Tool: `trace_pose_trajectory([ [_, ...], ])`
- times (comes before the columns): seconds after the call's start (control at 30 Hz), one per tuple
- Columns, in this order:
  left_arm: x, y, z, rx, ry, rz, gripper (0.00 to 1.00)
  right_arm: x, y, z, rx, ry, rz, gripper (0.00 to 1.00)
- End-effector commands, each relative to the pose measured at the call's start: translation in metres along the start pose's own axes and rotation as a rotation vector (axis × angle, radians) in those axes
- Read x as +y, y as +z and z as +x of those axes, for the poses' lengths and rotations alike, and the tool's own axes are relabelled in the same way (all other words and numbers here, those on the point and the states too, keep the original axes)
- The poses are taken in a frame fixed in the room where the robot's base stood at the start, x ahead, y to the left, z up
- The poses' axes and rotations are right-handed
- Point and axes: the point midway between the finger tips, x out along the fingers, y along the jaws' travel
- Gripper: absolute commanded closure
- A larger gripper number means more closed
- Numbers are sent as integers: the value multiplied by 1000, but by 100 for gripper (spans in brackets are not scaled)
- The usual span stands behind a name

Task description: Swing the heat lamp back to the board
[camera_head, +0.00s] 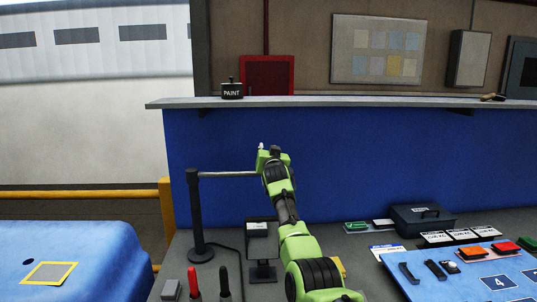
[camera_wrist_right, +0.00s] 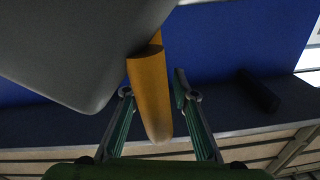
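The heat lamp's black post (camera_head: 196,215) stands on a round base left of centre in the head view. Its thin grey arm (camera_head: 230,174) reaches right to my right gripper (camera_head: 264,154). The lamp head is not clear there. In the wrist view, a yellow handle (camera_wrist_right: 149,90) below a large grey shape (camera_wrist_right: 85,45), perhaps the lamp shade, lies between the fingers of my right gripper (camera_wrist_right: 154,96). The fingers are apart, with a gap on the handle's right side; left contact is unclear. A blue board (camera_head: 415,285) with numbered patches lies at lower right. My left gripper is out of view.
Red (camera_head: 194,282) and black (camera_head: 224,283) handles stand at the front. A dark case (camera_head: 422,219) and labels are at the right. A paint tin (camera_head: 232,90) sits on the ledge. A blue table (camera_head: 95,245) is at left.

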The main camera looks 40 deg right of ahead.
Motion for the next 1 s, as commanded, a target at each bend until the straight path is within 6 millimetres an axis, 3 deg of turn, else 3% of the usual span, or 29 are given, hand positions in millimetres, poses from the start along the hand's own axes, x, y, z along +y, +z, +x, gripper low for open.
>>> trace_pose_trajectory([
  [0.47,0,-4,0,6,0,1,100,2,10,-5,-15,5,-8,72],
  [1.0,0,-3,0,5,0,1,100,0,11,-66,-16,1,-7,72],
])
